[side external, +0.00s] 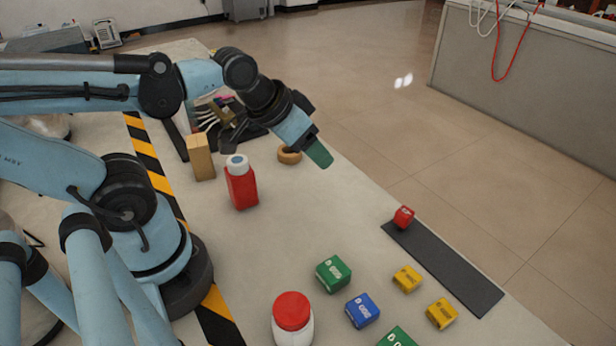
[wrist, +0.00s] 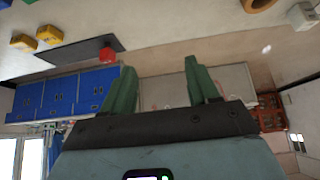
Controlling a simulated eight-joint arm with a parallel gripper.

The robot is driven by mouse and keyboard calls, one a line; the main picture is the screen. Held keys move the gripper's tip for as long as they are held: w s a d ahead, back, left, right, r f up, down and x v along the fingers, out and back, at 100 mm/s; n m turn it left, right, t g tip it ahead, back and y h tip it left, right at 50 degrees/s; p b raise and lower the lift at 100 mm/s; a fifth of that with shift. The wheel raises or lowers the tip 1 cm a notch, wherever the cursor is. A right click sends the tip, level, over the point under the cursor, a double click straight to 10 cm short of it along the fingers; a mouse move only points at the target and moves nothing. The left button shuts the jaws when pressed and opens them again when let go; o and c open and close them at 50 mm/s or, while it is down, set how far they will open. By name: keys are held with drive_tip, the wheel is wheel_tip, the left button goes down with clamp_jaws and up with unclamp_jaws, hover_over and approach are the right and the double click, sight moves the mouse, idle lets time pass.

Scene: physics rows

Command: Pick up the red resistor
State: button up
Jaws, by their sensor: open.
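The red resistor (side external: 403,217) is a small red block with pale marks on its side. It sits at the far left end of a black strip (side external: 455,275) near the table's right edge. In the wrist view the red resistor (wrist: 107,55) shows at the upper left, by the end of the strip (wrist: 75,58). My gripper (side external: 320,153) is up above the far part of the table, well apart from the resistor, to its upper left in the side view. In the wrist view my gripper's (wrist: 160,64) two green fingers stand apart with nothing between them.
Two yellow blocks (side external: 407,279) (side external: 442,313), a blue block (side external: 362,310) and green blocks (side external: 333,273) lie left of the strip. A red-lidded jar (side external: 292,322), red bottle (side external: 241,184), wooden block (side external: 200,157) and tan ring (side external: 289,155) stand nearer my arm. Bare table lies between bottle and strip.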

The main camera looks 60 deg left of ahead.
drive_tip(key=w+m+g+h, duration=0.1)
drive_tip(key=m+g+h, duration=0.4)
drive_tip(key=m+h, duration=0.7)
drive_tip(key=m, duration=0.4)
approach(403, 210)
drive_tip(key=d, duration=0.1)
drive_tip(key=d+f, duration=0.1)
drive_tip(key=d, duration=0.1)
drive_tip(key=shift+s+d, duration=0.15)
drive_tip(key=shift+d, duration=0.2)
drive_tip(key=shift+w+a+f+x, duration=0.1)
drive_tip(key=shift+w+x, duration=0.05)
drive_tip(key=shift+x, duration=0.75)
drive_tip(key=shift+w+a+f+x, duration=0.1)
drive_tip(key=shift+f+x, duration=0.05)
drive_tip(key=shift+x, duration=0.75)
drive_tip(key=shift+w+a+f+x, duration=0.1)
drive_tip(key=shift+w+x, duration=0.05)
drive_tip(key=shift+x, duration=0.75)
clamp_jaws()
